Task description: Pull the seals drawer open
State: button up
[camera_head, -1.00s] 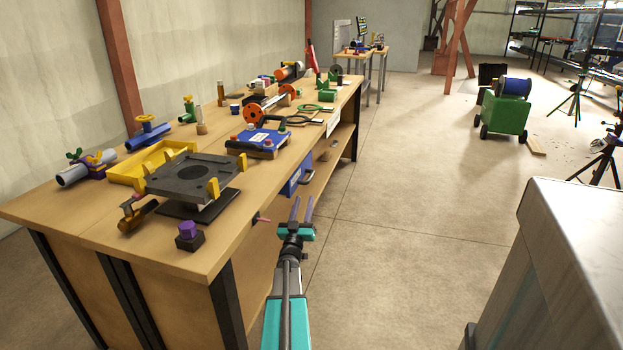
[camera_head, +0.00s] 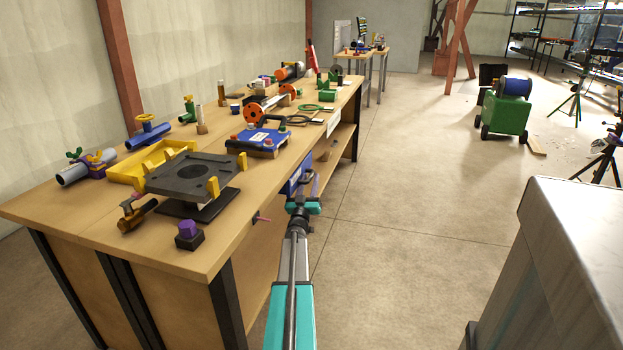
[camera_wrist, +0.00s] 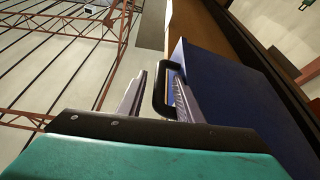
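The blue drawer (camera_head: 291,186) sits under the edge of the wooden workbench, its front facing the aisle; any label on it is not readable. My gripper (camera_head: 306,187) is at the drawer front, partly covering it in the head view. In the wrist view the blue drawer (camera_wrist: 225,90) fills the right side. Its black loop handle (camera_wrist: 158,95) stands between the two grey fingers of my gripper (camera_wrist: 160,76). The fingers are apart, one on each side of the handle, with a visible gap on the left side.
The workbench (camera_head: 215,245) holds a black plate fixture (camera_head: 193,172), a yellow tray (camera_head: 125,172) and a blue case (camera_head: 257,141) above the drawer. The floor (camera_head: 410,220) right of the bench is clear. A green wheeled cart (camera_head: 503,115) stands farther back.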

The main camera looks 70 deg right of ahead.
jog(key=shift+x, duration=1.15)
jog(key=shift+c, duration=0.5)
grip_shut()
